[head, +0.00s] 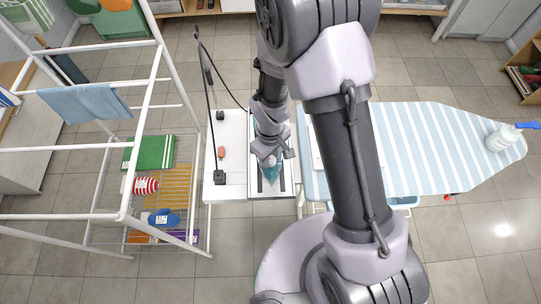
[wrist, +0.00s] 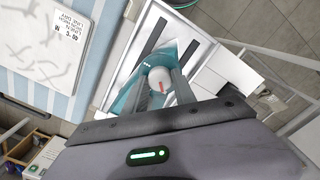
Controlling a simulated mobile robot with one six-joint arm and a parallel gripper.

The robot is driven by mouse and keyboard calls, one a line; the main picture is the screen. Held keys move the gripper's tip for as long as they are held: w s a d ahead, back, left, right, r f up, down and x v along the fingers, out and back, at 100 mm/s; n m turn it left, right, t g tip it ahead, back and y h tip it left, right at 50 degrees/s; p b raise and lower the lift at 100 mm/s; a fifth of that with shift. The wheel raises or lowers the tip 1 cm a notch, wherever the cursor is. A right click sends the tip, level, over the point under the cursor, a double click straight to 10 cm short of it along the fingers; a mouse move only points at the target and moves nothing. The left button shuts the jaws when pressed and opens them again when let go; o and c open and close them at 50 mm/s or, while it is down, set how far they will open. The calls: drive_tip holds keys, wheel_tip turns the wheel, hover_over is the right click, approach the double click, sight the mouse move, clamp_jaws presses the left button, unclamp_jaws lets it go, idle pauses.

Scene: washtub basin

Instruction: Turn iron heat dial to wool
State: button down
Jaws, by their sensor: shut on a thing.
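The teal iron (head: 272,174) lies on a pale tray-like rest (head: 288,187) with dark strips, left of the ironing board. In the wrist view the iron (wrist: 133,92) shows from above, its round white heat dial (wrist: 157,76) facing me with a short red mark. My gripper (wrist: 160,85) is shut on the dial, one finger at each side. In the head view my gripper (head: 270,160) is over the iron and hides the dial. The fabric names around the dial are too small to read.
A striped ironing board (head: 440,145) extends right, with a white bottle (head: 502,137) at its far end. A white drying rack (head: 125,195) with cloths stands left. A black cord (head: 207,95) rises from the white stand (head: 232,135) beside the iron. Tiled floor is open in front.

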drive_tip(key=m+b, duration=0.2)
drive_tip(key=m, duration=0.3)
drive_tip(key=shift+f, duration=0.15)
drive_tip(key=m+b, duration=0.2)
drive_tip(key=m, duration=0.2)
drive_tip(key=shift+m+b, duration=0.3)
drive_tip(key=m+b, duration=0.2)
drive_tip(key=m, duration=0.3)
drive_tip(key=shift+m+b, duration=1.2)
drive_tip(key=shift+m, duration=1.2)
drive_tip(key=c, duration=1)
unclamp_jaws()
